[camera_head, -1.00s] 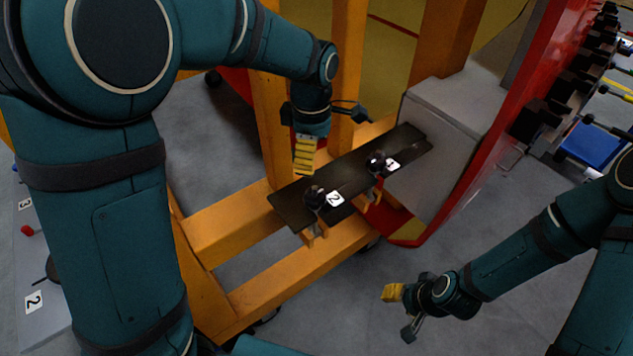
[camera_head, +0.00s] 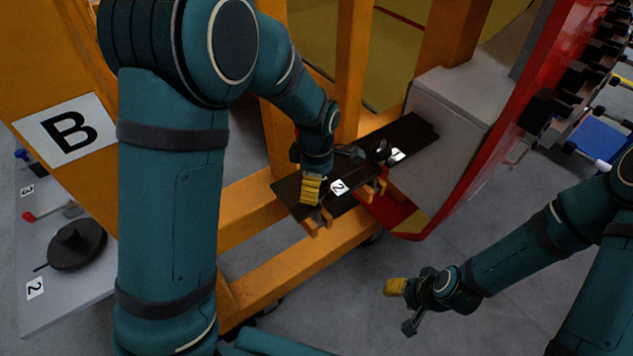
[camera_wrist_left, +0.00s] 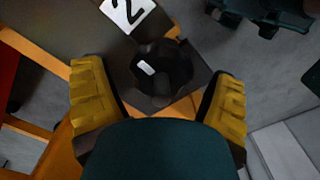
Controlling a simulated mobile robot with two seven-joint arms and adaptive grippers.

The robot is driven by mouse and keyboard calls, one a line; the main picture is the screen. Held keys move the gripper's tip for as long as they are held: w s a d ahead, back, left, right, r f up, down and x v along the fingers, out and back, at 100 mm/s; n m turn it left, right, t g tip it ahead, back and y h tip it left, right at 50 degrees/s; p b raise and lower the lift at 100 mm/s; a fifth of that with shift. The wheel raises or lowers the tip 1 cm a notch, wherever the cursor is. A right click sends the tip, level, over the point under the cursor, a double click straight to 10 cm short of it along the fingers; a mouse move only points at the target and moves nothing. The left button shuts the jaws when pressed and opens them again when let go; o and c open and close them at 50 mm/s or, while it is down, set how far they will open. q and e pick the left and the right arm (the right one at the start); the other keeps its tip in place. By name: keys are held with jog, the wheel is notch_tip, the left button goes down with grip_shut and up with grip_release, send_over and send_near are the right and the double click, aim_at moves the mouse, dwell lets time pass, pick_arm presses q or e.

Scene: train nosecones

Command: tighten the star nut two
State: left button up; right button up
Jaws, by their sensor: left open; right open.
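Star nut two is a dark lobed knob (camera_wrist_left: 162,72) on a dark plate in the left wrist view, beside a white label marked 2 (camera_wrist_left: 128,10). In the head view my left gripper mostly hides it, and its label (camera_head: 340,187) shows. My left gripper (camera_head: 333,180) is open over the plate; in the wrist view its yellow-padded fingers stand either side of the knob, with visible gaps. Star nut one (camera_head: 382,150) is further along the dark plate (camera_head: 412,133), by label 1. My right gripper (camera_head: 402,308) is open and empty over the floor, away from the plate.
An orange frame (camera_head: 290,265) carries the plate, with an upright post (camera_head: 349,85) behind my left gripper. A grey block (camera_head: 455,105) and red panel (camera_head: 497,150) stand right. A grey panel with a dark round knob (camera_head: 76,245) is at left. Open floor lies around my right gripper.

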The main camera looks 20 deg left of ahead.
pick_arm(q)
jog(key=c, duration=1.2)
